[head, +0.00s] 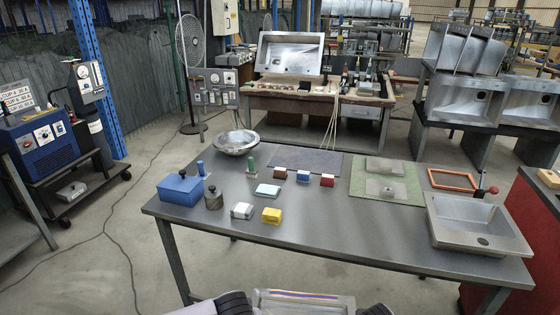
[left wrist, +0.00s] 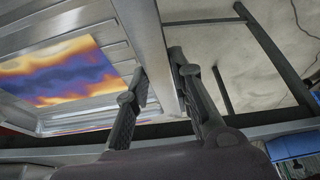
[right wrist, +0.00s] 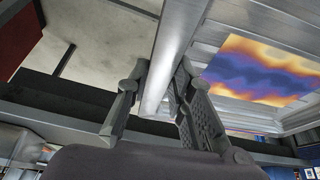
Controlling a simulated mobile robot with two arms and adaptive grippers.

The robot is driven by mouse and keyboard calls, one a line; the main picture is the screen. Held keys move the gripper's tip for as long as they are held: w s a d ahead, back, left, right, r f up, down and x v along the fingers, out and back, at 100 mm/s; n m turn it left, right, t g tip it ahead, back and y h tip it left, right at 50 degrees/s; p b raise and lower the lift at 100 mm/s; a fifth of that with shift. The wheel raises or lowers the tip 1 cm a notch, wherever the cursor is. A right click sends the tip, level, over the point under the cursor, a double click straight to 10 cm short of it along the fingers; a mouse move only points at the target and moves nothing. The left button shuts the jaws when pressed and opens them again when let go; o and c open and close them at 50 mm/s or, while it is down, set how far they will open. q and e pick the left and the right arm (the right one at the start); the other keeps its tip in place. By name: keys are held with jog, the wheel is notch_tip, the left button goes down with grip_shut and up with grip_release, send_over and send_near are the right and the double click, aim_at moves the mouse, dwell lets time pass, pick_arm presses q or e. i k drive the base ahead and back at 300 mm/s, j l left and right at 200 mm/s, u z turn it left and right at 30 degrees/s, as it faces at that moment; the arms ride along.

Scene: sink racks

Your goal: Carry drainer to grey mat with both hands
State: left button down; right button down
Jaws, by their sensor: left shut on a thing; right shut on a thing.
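The drainer (head: 300,302) is a silvery metal tray with a ribbed face and a purple-orange patterned area. It shows at the bottom edge of the head view, cut off by the frame, in front of the table. My left gripper (head: 236,303) is shut on its left rim; in the left wrist view the fingers (left wrist: 158,88) straddle the metal rim (left wrist: 150,45). My right gripper (head: 376,311) is shut on the opposite rim; in the right wrist view the fingers (right wrist: 158,88) straddle that rim (right wrist: 176,45). The grey mat (head: 310,159) lies flat at the table's back middle, its visible surface bare.
Small blocks, including a yellow one (head: 271,215) and a brown one (head: 280,172), stand between the table's front edge and the mat. A green mat (head: 408,198), metal sink (head: 475,220), blue box (head: 180,189) and round bowl (head: 236,141) flank it.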

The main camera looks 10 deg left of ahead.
aim_at(307, 159)
jog(key=i+j+u, duration=0.1)
jog(key=u, duration=1)
jog(key=i+u, duration=0.35)
jog(key=i, duration=0.2)
jog(key=i+u, duration=0.35)
jog(key=i, duration=0.25)
jog(key=i+u, duration=0.35)
jog(key=i, duration=0.15)
jog(key=i+l+u, duration=0.1)
jog(key=i+u, duration=0.25)
jog(key=i, duration=0.2)
jog(key=i+z, duration=0.15)
jog(key=i, duration=0.35)
jog(key=i+j+z, duration=0.1)
jog(key=i, duration=0.45)
jog(key=i+z, duration=0.6)
jog(key=z, duration=0.15)
jog(key=i+z, duration=0.4)
jog(key=i+l+z, duration=0.1)
jog(key=i+z, duration=0.45)
jog(key=z, duration=0.15)
jog(key=i+z, duration=0.7)
jog(key=i, duration=1.65)
